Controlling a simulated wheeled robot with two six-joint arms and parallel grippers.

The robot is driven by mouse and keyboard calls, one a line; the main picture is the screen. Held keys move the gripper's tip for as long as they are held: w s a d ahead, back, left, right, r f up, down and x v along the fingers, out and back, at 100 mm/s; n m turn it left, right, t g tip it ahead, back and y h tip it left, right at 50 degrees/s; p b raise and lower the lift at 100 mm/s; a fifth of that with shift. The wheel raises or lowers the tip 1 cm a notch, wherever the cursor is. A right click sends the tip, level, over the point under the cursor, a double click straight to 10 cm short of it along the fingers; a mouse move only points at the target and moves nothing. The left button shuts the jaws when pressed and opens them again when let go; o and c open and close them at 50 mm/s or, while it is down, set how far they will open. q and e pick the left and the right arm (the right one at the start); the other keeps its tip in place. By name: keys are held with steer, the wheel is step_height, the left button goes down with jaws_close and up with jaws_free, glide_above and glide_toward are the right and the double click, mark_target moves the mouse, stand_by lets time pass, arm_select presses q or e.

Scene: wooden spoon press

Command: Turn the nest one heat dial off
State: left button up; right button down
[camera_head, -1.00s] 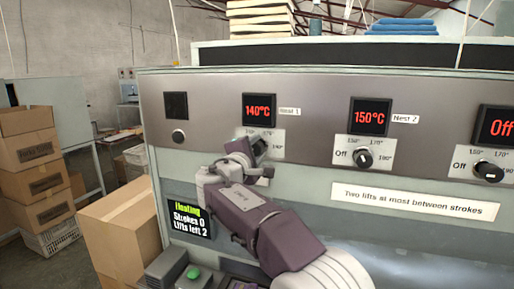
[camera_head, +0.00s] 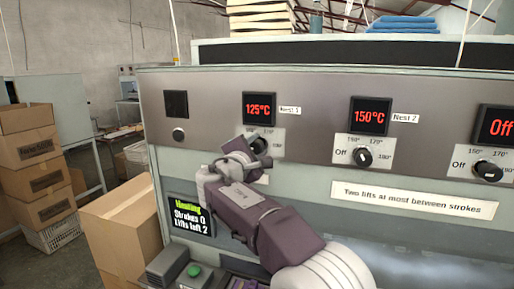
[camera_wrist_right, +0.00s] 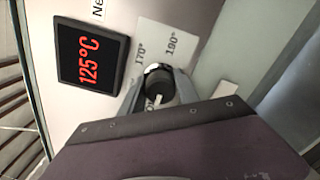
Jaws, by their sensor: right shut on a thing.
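The nest one heat dial (camera_wrist_right: 160,82) is a black round knob with a white pointer mark, on a pale scale plate (camera_wrist_right: 168,40). My right gripper (camera_wrist_right: 158,92) is shut on it, one finger on each side. In the head view the gripper (camera_head: 254,150) covers much of the dial and its plate. The pointer mark is on the gripper's side, near a partly hidden label starting with "O". The nest one display (camera_head: 259,109) reads 125°C in red; it also shows in the wrist view (camera_wrist_right: 90,58). My left gripper is not in view.
The nest two dial (camera_head: 364,157) sits to the right under a 150°C display (camera_head: 370,117). A third dial (camera_head: 488,170) is at the far right under an "Off" display (camera_head: 497,124). A status screen (camera_head: 190,215) and green button (camera_head: 194,271) are lower left. Cartons (camera_head: 122,232) stand left.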

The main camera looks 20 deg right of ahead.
steer(key=c, duration=1)
jaws_free()
steer(key=shift+f, duration=0.2)
steer(key=shift+o, duration=0.5)
steer(key=shift+r, duration=0.1)
steer(key=shift+a, duration=0.1)
steer(key=b+v, duration=0.3)
steer(key=v, duration=0.6)
